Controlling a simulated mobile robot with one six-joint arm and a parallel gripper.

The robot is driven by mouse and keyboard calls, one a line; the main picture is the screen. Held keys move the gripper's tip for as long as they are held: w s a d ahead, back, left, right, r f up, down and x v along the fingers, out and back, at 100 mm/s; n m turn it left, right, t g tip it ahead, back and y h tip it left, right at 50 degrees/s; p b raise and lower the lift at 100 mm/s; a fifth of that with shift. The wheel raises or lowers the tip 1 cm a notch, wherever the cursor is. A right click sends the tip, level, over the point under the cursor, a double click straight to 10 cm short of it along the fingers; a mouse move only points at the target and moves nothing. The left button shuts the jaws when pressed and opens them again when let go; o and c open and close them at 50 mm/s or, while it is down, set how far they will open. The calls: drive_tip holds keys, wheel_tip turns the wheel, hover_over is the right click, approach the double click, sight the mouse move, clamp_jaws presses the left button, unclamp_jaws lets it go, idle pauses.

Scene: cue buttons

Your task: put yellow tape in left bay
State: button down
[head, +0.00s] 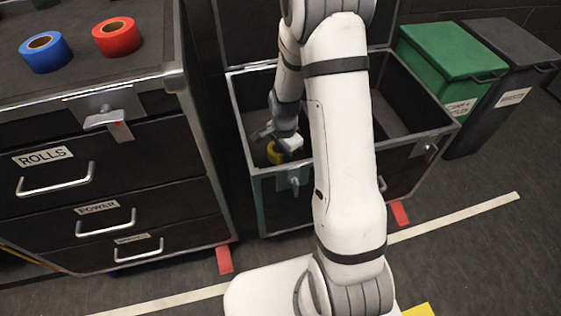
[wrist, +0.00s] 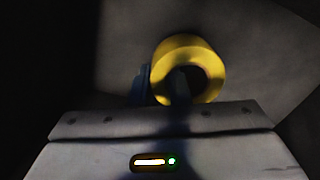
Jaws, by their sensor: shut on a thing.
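The yellow tape roll (head: 274,152) is in the left bay of the open black case (head: 246,137), low inside it. My gripper (head: 277,143) reaches down into that bay and is shut on the roll. In the wrist view the yellow tape (wrist: 205,50) shows as a ring with its hole facing the camera, and a dark finger of my gripper (wrist: 165,85) lies across the hole. Whether the roll touches the bay floor I cannot tell. My arm hides the middle of the case and much of the divider.
A drawer cabinet (head: 100,185) stands at left with a blue tape roll (head: 46,52) and a red tape roll (head: 117,37) on top. A green bin (head: 446,60) and a grey bin (head: 512,75) stand at right. The right bay (head: 398,98) looks empty where visible.

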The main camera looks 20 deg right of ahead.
drive_tip(key=shift+f+b, duration=0.45)
drive_tip(key=shift+f, duration=1.05)
drive_tip(key=shift+f, duration=0.1)
drive_tip(key=c, duration=1.4)
unclamp_jaws()
drive_tip(key=shift+o, duration=0.2)
wheel_tip(320, 180, up, 13)
drive_tip(key=p, duration=0.4)
drive_tip(key=shift+f+p, duration=0.2)
drive_tip(key=shift+p, duration=0.1)
drive_tip(key=s+a+r+n+t, duration=0.1)
drive_tip(key=s+a+r+n, duration=0.1)
drive_tip(key=s+r+n, duration=1.1)
drive_tip(key=s+r, duration=0.3)
drive_tip(key=s, duration=0.2)
drive_tip(key=shift+s+r, duration=0.25)
drive_tip(key=shift+s, duration=0.05)
